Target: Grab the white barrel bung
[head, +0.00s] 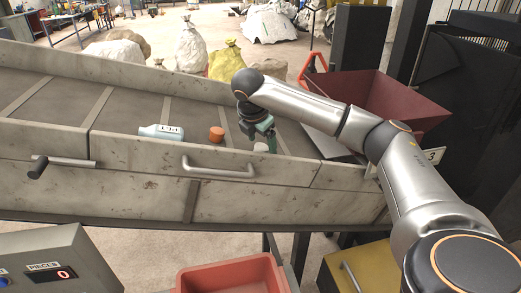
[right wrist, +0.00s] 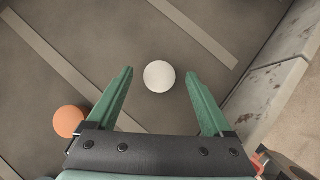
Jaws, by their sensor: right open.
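The white barrel bung (right wrist: 159,76) is a round white disc lying on the grey conveyor belt. In the right wrist view it sits just beyond my right gripper (right wrist: 160,100), roughly centred between the green fingertips. The gripper is open and empty above the belt. In the head view my right gripper (head: 262,140) reaches down over the belt near the front side wall. The bung (head: 261,147) shows there only in part, behind the wall's top edge and below the gripper. My left gripper is in neither view.
An orange cap (head: 217,134) lies left of the gripper, also in the wrist view (right wrist: 69,121). The conveyor's side wall (head: 130,160) with handles stands in front. A red hopper (head: 385,100) is at right, a red bin (head: 230,275) below.

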